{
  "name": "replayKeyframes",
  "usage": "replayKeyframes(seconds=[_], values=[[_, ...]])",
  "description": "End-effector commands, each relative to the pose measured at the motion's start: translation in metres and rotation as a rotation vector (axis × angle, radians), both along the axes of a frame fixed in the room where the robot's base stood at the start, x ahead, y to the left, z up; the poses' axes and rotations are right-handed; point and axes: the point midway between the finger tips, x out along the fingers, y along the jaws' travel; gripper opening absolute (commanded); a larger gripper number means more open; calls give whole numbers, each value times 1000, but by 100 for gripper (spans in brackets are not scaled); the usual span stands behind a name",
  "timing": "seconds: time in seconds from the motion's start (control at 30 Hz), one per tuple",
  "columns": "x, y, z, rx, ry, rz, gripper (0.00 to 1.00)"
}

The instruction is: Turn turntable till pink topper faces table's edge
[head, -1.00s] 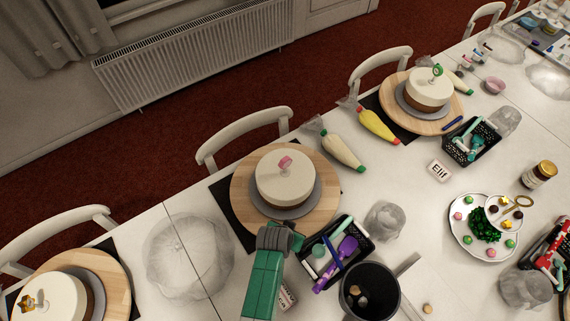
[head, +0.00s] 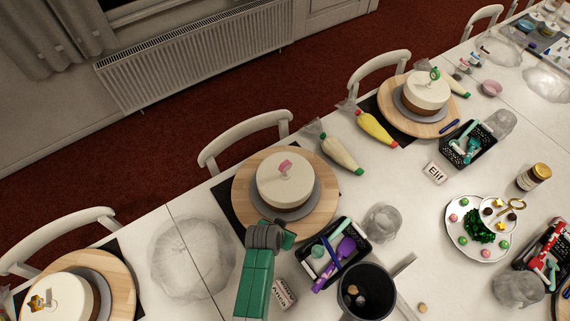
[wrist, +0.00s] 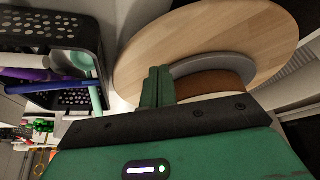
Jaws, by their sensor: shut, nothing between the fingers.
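The pink topper (head: 285,167) stands on top of the white-topped cake (head: 270,185) in the middle of the head view. The cake sits on a grey disc (head: 313,203) on the round wooden turntable (head: 246,190). My gripper (head: 290,232) is at the turntable's near edge. In the wrist view my gripper's green fingers (wrist: 158,88) are shut together with nothing between them. They overlap the rim of the wooden turntable (wrist: 215,38) in that view; I cannot tell whether they touch it. The topper is out of the wrist view.
A black basket (head: 343,240) of tools stands right of my gripper, with a dark pot (head: 367,292) nearer. A name card (head: 284,293) lies beside my arm. A clear bowl (head: 190,258) is at left. Other cakes on turntables stand at both sides.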

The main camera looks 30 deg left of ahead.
Motion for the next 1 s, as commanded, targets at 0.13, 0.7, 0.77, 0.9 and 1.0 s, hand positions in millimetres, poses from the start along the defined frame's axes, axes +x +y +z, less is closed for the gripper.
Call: replayKeyframes(seconds=[0.13, 0.7, 0.77, 0.9, 1.0], values=[[0, 0, -2, 0, 1, 0, 0], [0, 0, 61, 0, 0, 0, 0], [0, 0, 60, 0, 0, 0, 0], [0, 0, 58, 0, 0, 0, 0], [0, 0, 58, 0, 0, 0, 0]])
